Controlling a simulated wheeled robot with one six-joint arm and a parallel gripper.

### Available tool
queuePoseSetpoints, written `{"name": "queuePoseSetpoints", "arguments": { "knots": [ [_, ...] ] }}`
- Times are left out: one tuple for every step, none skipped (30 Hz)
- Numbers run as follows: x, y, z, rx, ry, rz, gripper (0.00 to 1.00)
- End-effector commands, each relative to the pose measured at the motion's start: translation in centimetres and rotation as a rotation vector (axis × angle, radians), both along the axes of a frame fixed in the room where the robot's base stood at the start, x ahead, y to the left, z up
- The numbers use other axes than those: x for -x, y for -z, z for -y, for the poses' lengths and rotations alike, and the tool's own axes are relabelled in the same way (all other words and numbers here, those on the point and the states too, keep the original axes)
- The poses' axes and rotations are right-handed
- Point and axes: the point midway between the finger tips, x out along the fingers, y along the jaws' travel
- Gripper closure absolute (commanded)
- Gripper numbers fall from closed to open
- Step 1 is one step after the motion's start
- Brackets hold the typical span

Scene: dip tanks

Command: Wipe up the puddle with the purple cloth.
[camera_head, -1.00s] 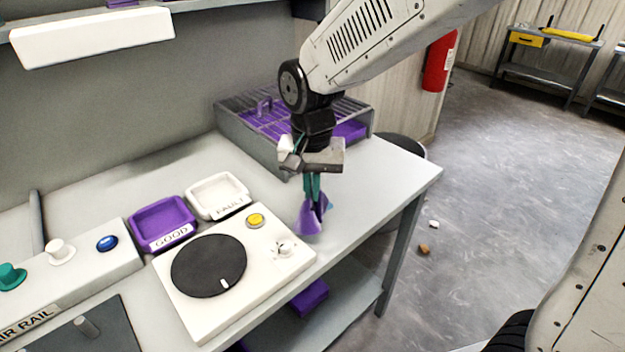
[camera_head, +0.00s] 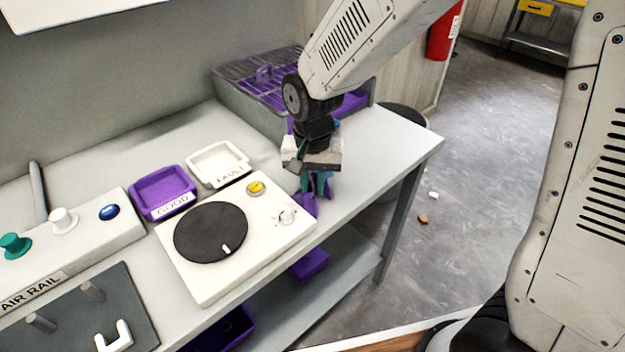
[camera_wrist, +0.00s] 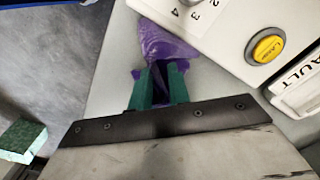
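The purple cloth (camera_head: 308,206) hangs below my gripper (camera_head: 316,186) at the front right of the grey workbench (camera_head: 372,178), just right of the white dial panel. In the wrist view the cloth (camera_wrist: 167,45) is pinched between the teal fingers of my gripper (camera_wrist: 161,76) and spreads beyond their tips. The fingers are shut on it. The cloth appears at or very close to the bench top; I cannot tell how firmly it touches. I cannot make out a puddle; the gripper and cloth hide the surface beneath them.
The white panel (camera_head: 274,240) with a black dial and yellow button stands close left of the cloth. Purple GOOD (camera_head: 165,190) and white FAULT (camera_head: 218,163) trays lie behind it. A grey rack (camera_head: 245,105) stands at the back. The bench's right end is mostly clear.

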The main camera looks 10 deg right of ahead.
Motion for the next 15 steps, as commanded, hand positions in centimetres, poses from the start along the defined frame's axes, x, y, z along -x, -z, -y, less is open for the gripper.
{"name": "queuePoseSetpoints", "arguments": {
  "knots": [
    [0.00, -0.01, 0.00, 0.000, 0.000, 0.000, 0.67],
    [0.00, -0.01, 0.00, 0.000, 0.000, 0.000, 0.59],
    [0.00, -0.01, 0.00, 0.000, 0.000, 0.000, 0.48],
    [0.00, -0.01, 0.00, 0.000, 0.000, 0.000, 0.40],
    [0.00, -0.01, 0.00, 0.000, 0.000, 0.000, 0.31],
    [0.00, -0.02, 0.00, 0.000, 0.000, 0.000, 0.27],
    [0.00, -0.02, 0.00, 0.000, 0.000, 0.000, 0.27],
    [0.00, -0.02, 0.00, 0.000, 0.000, 0.000, 0.27],
    [0.00, -0.02, 0.00, 0.000, 0.000, 0.000, 0.27],
    [0.00, -0.02, 0.00, 0.000, 0.000, 0.000, 0.27],
    [0.00, -0.02, 0.00, 0.000, 0.000, 0.000, 0.27],
    [0.00, -0.02, 0.00, 0.000, 0.000, 0.000, 0.27],
    [0.00, -0.01, 0.00, 0.000, 0.000, 0.000, 0.27],
    [0.00, 0.01, 0.00, 0.000, 0.000, 0.000, 0.27],
    [0.01, 0.09, 0.00, 0.000, 0.000, 0.000, 0.27]
  ]
}}
